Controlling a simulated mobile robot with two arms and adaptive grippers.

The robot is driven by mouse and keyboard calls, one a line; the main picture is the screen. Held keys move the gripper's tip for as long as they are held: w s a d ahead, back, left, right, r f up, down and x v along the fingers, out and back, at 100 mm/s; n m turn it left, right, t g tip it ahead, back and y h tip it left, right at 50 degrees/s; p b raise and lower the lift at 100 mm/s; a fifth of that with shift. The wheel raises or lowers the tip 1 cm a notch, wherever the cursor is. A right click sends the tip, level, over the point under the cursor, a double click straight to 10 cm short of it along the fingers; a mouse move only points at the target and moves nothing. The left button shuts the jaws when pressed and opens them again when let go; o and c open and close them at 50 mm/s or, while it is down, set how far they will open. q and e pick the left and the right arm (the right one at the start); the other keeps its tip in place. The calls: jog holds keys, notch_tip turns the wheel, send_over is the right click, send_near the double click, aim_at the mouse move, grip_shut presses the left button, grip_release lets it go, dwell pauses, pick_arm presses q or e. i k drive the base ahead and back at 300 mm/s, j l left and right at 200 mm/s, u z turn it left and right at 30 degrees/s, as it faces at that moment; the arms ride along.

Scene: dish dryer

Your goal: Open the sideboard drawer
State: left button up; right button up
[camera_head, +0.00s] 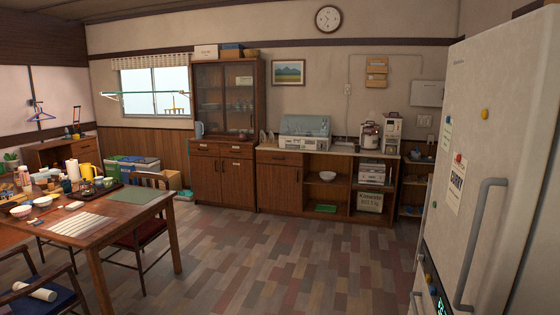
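A low wooden sideboard (279,188) stands against the back wall, with a light countertop and open shelves at its right. Its drawer (281,159) sits at the upper left under the countertop and looks shut. A tall wooden cupboard (225,184) with glass upper doors adjoins it on the left. The cupboard has small drawers (205,149) above its lower doors, and these also look shut. Neither of my grippers shows in the head view. The sideboard is across the room, and its front is unobstructed.
A dish dryer (305,133) and a rice cooker (370,135) stand on the countertop. A cluttered dining table (160,197) with chairs is at the left. A large white fridge (500,130) fills the right side. The tiled floor (300,255) between them is clear.

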aim_at(288, 159)
jog(key=i, duration=0.75)
jog(key=i+z, duration=0.15)
jog(key=i, duration=0.45)
jog(key=i+j+z, duration=0.2)
jog(key=i, duration=0.45)
jog(key=i+z, duration=0.15)
jog(key=i, duration=0.45)
jog(key=i+z, duration=0.1)
jog(key=i, duration=1.7)
jog(key=i+u, duration=0.15)
jog(key=i, duration=0.75)
jog(key=i+l+u, duration=0.2)
jog(key=i, duration=0.75)
jog(key=j, duration=0.1)
